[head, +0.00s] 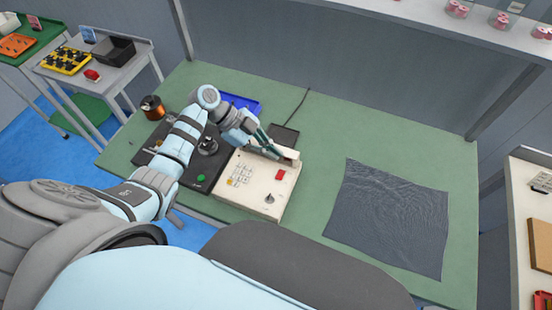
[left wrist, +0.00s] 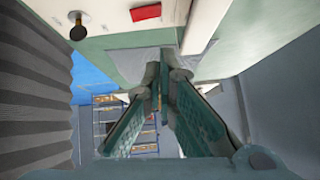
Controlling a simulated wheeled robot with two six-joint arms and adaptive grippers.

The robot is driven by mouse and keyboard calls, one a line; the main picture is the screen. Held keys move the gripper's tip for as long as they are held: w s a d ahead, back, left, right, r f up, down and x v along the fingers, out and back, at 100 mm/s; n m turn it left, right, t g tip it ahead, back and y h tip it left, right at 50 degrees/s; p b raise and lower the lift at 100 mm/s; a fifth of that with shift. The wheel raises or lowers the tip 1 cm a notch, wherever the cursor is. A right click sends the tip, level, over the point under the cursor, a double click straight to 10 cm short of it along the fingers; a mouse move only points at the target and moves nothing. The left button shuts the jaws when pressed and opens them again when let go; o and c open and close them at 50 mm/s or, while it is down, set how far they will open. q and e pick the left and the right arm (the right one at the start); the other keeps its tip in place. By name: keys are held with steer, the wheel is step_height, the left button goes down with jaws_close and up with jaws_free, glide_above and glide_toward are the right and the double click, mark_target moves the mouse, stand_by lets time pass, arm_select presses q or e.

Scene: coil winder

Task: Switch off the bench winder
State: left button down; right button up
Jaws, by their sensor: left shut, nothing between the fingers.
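The bench winder has a cream control box (head: 258,200) with a red rocker-like switch (head: 280,174), a small dark knob (head: 269,198) and a pale keypad (head: 240,177). Its black base (head: 170,150) carries a green button (head: 201,178). My left gripper (head: 276,153) is shut and empty at the back edge of the box, behind the red switch. In the left wrist view, the red switch (left wrist: 146,12) and knob (left wrist: 77,28) show beyond the shut fingers (left wrist: 163,72). I cannot tell whether the fingertips touch the box. My right gripper is out of view.
A dark cloth mat (head: 388,218) lies on the green bench (head: 330,130) to the right. A copper wire spool (head: 152,107), a blue tray (head: 240,102) and a dark flat pad with a cable (head: 284,137) lie around the winder.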

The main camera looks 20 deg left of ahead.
arm_select(q)
steer(key=b+v, duration=0.1)
steer(key=v, duration=0.6)
steer(key=shift+w+a, duration=0.35)
steer(key=shift+w, duration=0.2)
steer(key=shift+f, duration=0.1)
